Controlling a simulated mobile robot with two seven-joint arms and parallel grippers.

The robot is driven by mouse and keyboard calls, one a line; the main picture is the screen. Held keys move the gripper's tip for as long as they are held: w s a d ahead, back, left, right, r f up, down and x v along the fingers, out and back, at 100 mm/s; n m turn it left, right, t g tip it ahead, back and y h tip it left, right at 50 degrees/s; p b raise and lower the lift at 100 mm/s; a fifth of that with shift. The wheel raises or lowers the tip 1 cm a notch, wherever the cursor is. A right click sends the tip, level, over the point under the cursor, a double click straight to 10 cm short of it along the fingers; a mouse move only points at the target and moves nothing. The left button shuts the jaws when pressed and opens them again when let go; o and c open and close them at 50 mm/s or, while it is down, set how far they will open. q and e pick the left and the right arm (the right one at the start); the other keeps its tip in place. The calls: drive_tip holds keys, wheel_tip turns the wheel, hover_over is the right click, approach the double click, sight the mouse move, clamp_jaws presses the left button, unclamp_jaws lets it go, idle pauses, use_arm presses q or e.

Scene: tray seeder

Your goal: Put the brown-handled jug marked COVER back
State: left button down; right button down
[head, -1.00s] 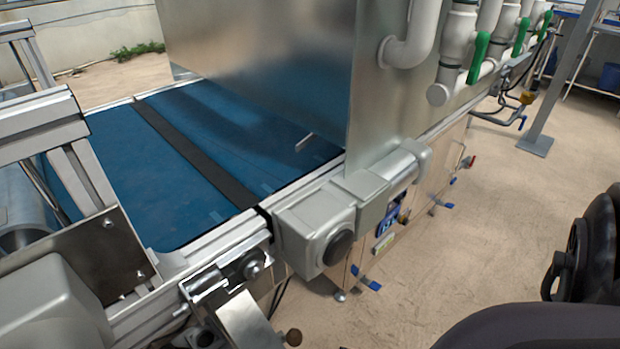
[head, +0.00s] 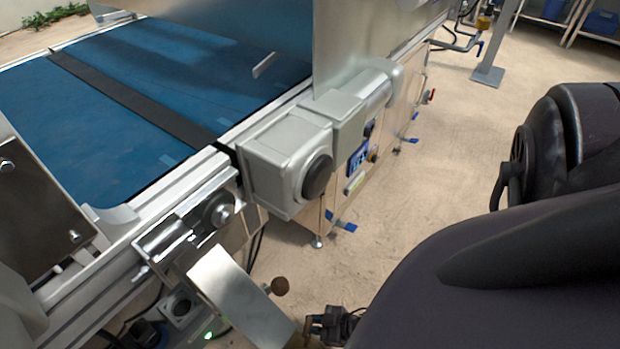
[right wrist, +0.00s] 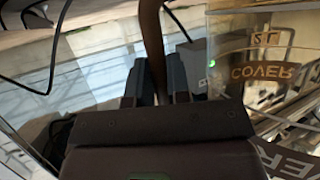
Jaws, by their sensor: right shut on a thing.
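The jug marked COVER (right wrist: 262,72) shows at the right of the right wrist view. In the head view my right gripper (head: 328,322) is at the bottom edge, small and dark, beside the machine's front. The jug's body cannot be made out in the head view. My left gripper is in neither view now.
A blue conveyor belt (head: 110,150) with a metal side rail lies at the left. A grey motor box (head: 285,165) juts from the machine. A slanted metal plate (head: 235,295) and a brown knob (head: 280,286) are near my right gripper. Sandy floor (head: 400,205) is open at the right.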

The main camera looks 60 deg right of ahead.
drive_tip(key=shift+w+r, duration=0.1)
drive_tip(key=shift+f, duration=0.2)
drive_tip(key=c, duration=1.1)
unclamp_jaws()
drive_tip(key=shift+r, duration=0.15)
use_arm(q)
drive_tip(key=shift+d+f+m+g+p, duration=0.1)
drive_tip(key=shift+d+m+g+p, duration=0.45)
drive_tip(key=shift+p, duration=1.2)
use_arm(e)
drive_tip(key=shift+v, duration=6.1)
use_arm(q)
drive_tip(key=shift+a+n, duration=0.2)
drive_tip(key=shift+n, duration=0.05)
